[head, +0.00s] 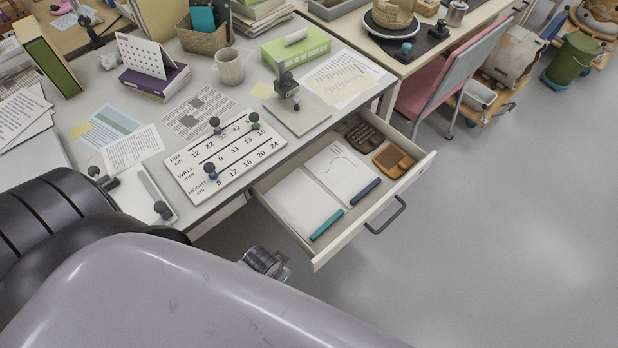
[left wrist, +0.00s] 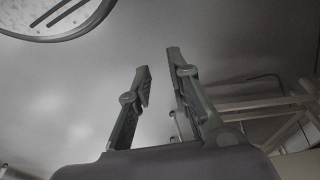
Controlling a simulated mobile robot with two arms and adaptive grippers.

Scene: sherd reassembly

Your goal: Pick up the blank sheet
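The blank sheet (head: 299,209) lies flat in the left part of the open drawer (head: 330,251), with no marks that I can see. A teal pen (head: 326,225) lies at its front edge. Beside it on the right is another white sheet with a drawn curved line (head: 340,168). My left gripper (left wrist: 157,62) shows in the left wrist view with its two fingers apart and nothing between them. In the head view a grey mechanical part shows just past my large arm link, in front of the drawer; I cannot tell its fingers. My right gripper is not in view.
A blue pen (head: 366,191), a dark calculator-like item (head: 363,136) and a brown item (head: 394,161) share the drawer. The desktop above holds a number board (head: 226,157), a mug (head: 230,67) and papers. A pink chair (head: 430,92) stands right. The floor right of the drawer is clear.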

